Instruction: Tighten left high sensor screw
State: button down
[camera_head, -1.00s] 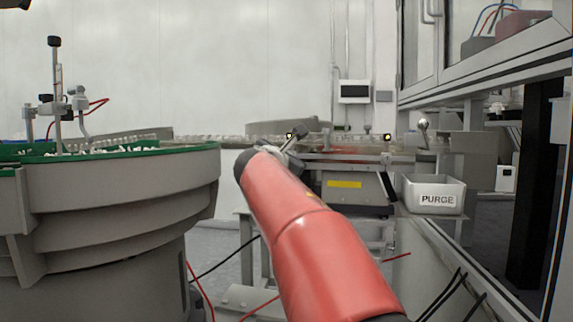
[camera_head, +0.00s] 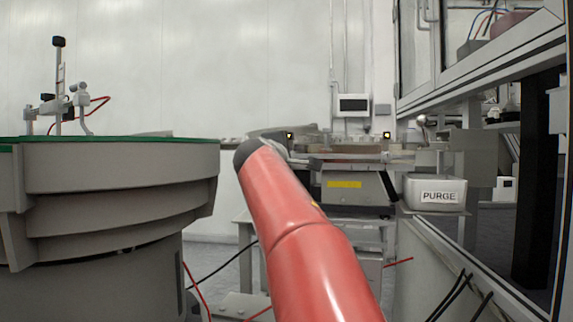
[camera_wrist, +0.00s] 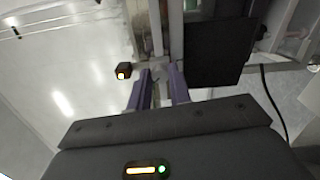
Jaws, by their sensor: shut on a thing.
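My gripper (camera_wrist: 160,80) shows in the wrist view as two purple fingers. They are shut on a small grey part between their tips, apparently the left high sensor screw; it is mostly hidden and blurred. A small dark sensor block (camera_wrist: 123,71) with a lit yellow face is just left of the fingertips. In the head view, the left sensor (camera_head: 290,135) and a matching right sensor (camera_head: 387,135) stand above the track (camera_head: 350,157). My red arm reaches toward the left sensor and hides my gripper there.
A large grey bowl feeder (camera_head: 110,185) with a green rim fills the left. A PURGE bin (camera_head: 436,195) and a framed cabinet (camera_head: 490,70) stand on the right. In the wrist view, a dark panel (camera_wrist: 218,52) is close to the right of the fingers.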

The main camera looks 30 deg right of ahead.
jog(key=m+b, duration=0.3)
jog(key=m, duration=0.4)
jog(key=shift+f+m, duration=0.15)
jog(key=shift+m, duration=0.55)
jog(key=c, duration=1.3)
grip_release()
jog(key=b+v, duration=0.2)
jog(key=v, duration=0.5)
jog(key=shift+s+a, duration=0.25)
jog(key=shift+s, duration=0.05)
